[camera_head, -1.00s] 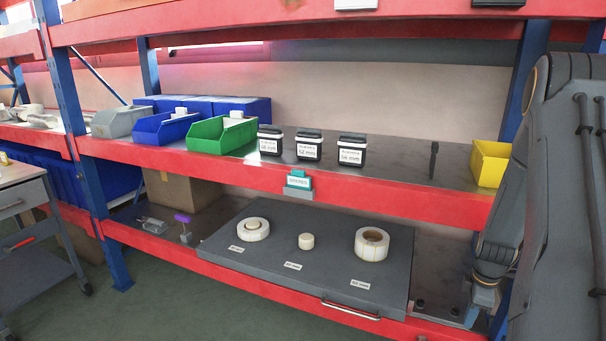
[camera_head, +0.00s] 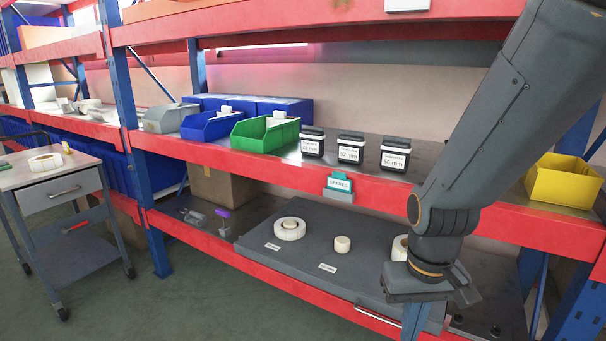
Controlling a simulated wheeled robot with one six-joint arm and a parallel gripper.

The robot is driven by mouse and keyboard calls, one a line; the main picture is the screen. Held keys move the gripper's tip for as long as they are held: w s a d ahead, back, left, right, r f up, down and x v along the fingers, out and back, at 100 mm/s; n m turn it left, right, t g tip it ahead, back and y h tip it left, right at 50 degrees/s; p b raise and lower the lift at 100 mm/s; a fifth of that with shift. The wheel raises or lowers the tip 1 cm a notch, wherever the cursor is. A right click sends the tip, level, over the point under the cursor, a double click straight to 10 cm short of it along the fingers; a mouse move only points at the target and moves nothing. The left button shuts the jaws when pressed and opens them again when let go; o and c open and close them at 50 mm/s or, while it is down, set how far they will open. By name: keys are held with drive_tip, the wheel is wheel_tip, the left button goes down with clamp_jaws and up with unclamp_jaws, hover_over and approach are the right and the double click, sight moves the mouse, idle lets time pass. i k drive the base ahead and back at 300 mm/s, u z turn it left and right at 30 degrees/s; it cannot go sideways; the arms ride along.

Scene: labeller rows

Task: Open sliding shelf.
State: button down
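The sliding shelf (camera_head: 300,262) is a dark grey panel on the lower rack level, seen in the head view. It appears pushed in, lying between the red beams. Its pale bar handle (camera_head: 379,317) is on the front edge, at the lower middle. My gripper (camera_head: 415,320) hangs down at the end of my arm, in front of the shelf's right part and just right of the handle. I see no contact with the handle. The fingertips are cut off by the frame's bottom edge, so their opening cannot be told.
A white label roll (camera_head: 290,228) and a small roll (camera_head: 342,244) sit on the shelf; a third roll (camera_head: 400,247) is partly hidden by my arm. The red upper beam (camera_head: 290,174) runs above. A grey cart (camera_head: 55,190) stands left. The floor in front is clear.

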sight(342, 252)
drive_tip(key=u, duration=0.5)
drive_tip(key=k, duration=1.05)
drive_tip(key=z, duration=0.75)
drive_tip(key=i, duration=1.2)
drive_tip(key=z, duration=0.1)
